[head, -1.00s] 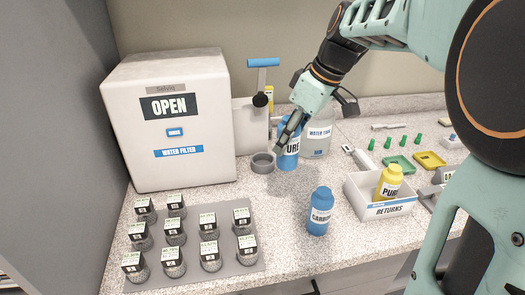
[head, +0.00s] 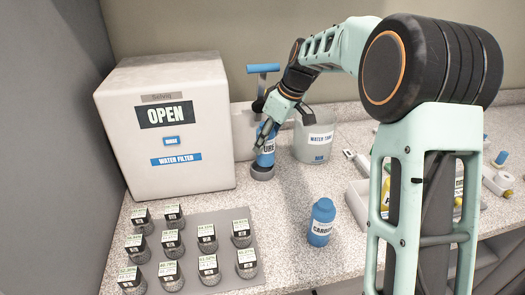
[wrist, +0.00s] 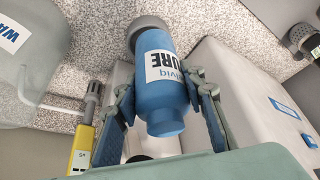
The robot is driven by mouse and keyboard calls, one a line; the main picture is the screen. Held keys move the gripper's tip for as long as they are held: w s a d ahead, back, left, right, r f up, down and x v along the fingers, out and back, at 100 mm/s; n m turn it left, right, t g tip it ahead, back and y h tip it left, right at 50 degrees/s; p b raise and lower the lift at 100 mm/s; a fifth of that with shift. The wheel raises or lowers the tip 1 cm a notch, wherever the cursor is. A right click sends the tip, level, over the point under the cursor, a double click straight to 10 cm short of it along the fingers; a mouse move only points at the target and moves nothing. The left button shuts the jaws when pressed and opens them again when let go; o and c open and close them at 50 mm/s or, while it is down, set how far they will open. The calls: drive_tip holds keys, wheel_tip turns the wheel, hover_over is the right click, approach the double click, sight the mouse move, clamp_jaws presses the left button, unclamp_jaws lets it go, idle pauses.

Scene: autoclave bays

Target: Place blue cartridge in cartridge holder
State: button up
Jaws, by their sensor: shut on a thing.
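The blue cartridge (head: 266,158), with a white label ending in "URE", is held upright in my gripper (head: 268,126). In the wrist view the fingers lie on both sides of the cartridge (wrist: 162,95), near its narrower end. The grey round cartridge holder (head: 262,173) stands on the counter directly under the cartridge. It also shows at the cartridge's far end in the wrist view (wrist: 148,24). The cartridge's lower end meets or overlaps the holder's rim; I cannot tell how deep it sits. A second blue cartridge, labelled "CARBON" (head: 320,222), stands apart on the counter.
The white water filter box (head: 170,120) stands close left. A water tank (head: 314,138) is at right behind. A grey mat (head: 212,222) with several labelled jars lies front left. My arm partly hides the returns tray (head: 356,203). Counter between holder and "CARBON" is clear.

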sight(274, 130)
drive_tip(key=shift+w+a+f, duration=0.2)
drive_tip(key=shift+w+f, duration=0.25)
drive_tip(key=shift+f, duration=0.1)
drive_tip(key=shift+w+a+f, duration=0.15)
drive_tip(key=shift+w+f, duration=0.25)
drive_tip(key=shift+f, duration=0.1)
drive_tip(key=shift+w+f, duration=0.15)
drive_tip(key=shift+f, duration=1.5)
drive_tip(key=shift+f, duration=0.2)
drive_tip(key=o, duration=1.4)
drive_tip(key=shift+c, duration=0.2)
drive_tip(key=shift+r, duration=0.15)
drive_tip(key=shift+r, duration=0.35)
drive_tip(key=v, duration=1.1)
drive_tip(key=shift+d+r, duration=0.15)
